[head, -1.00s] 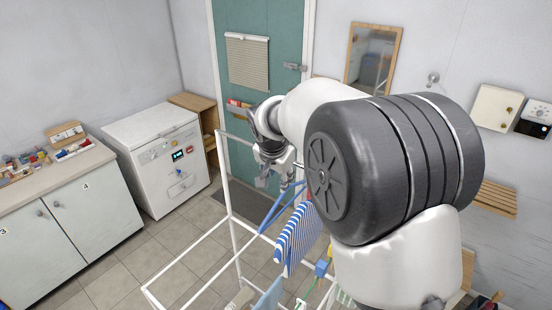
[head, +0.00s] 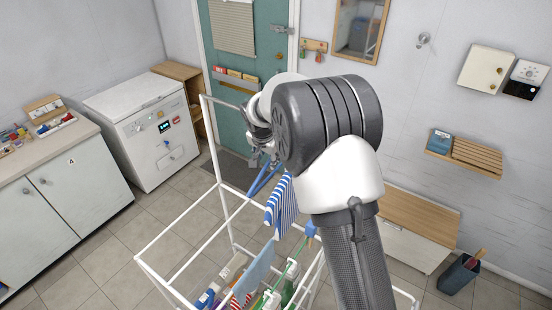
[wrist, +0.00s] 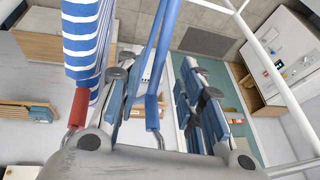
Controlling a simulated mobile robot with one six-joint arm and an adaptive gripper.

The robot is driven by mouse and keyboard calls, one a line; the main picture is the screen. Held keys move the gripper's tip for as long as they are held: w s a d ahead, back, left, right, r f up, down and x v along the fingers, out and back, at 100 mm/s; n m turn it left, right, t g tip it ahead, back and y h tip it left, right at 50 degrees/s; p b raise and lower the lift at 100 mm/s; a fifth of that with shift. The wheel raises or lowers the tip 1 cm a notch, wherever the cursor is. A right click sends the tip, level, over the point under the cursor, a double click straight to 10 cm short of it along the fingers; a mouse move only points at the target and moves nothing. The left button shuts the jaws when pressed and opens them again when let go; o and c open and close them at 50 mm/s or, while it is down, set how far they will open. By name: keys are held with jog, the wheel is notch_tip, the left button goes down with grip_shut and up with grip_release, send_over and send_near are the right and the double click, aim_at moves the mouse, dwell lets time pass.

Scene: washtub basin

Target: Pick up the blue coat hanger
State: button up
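The blue coat hanger (head: 264,180) hangs at the far end of the white drying rack, beside a blue-and-white striped cloth (head: 281,204). In the wrist view the hanger (wrist: 156,75) runs between the two fingers of my gripper (wrist: 160,95), its hook pointing toward the palm. The fingers stand apart on either side of it. A clear gap shows on the right; the left finger is close, and I cannot tell whether it touches. My gripper (head: 257,156) is partly hidden behind my arm in the head view. The striped cloth (wrist: 84,40) hangs from a red-necked hanger (wrist: 80,108), just left of the left finger.
The white drying rack (head: 170,254) surrounds the hangers; its bars (wrist: 262,60) pass right of my gripper. A pale blue cloth (head: 254,272) and several bottles are nearer. The tiled floor between is clear.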

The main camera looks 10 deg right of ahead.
aim_at(268, 162)
jog(key=x, duration=0.3)
jog(key=shift+s+f, duration=0.1)
jog(key=shift+f, duration=0.3)
jog(key=shift+w+f, duration=0.25)
jog(key=shift+f, duration=0.05)
jog(key=shift+s, duration=0.1)
jog(key=shift+c, duration=0.2)
jog(key=shift+c, duration=0.6)
grip_shut()
